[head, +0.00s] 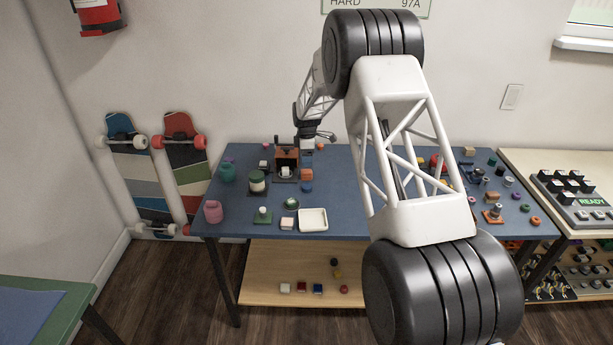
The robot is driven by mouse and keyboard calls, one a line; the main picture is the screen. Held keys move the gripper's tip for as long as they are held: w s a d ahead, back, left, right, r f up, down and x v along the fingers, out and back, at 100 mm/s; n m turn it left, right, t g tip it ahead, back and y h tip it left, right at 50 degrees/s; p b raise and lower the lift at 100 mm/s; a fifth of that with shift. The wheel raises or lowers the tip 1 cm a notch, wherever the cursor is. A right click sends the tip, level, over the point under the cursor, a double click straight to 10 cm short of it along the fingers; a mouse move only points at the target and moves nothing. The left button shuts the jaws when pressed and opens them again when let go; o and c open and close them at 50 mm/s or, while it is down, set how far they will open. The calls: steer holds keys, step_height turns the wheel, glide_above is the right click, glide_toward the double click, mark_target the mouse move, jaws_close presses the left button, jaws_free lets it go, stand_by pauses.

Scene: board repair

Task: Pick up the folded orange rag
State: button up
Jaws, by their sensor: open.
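A small orange piece (306,174) lies on the blue table top at its back left, just right of a dark brown box-like holder (286,157). It may be the folded orange rag, but it is too small to tell for sure. My gripper (307,150) points down at the back of the table, above or just behind this piece. The jaws are open and small in the view. I cannot tell how far they are from the piece, and no contact shows.
The blue table (350,221) is crowded. A green-lidded jar (257,181), a pink jar (213,211), a teal pot (227,172) and a white tray (313,219) stand on the left. Several small parts lie at the right. My arm hides the middle right.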

mark_target(307, 171)
steer(key=shift+f, duration=1.3)
steer(key=shift+f, duration=0.15)
steer(key=shift+s+f, duration=0.1)
steer(key=shift+f, duration=2.35)
steer(key=c, duration=1)
steer(key=shift+r, duration=0.1)
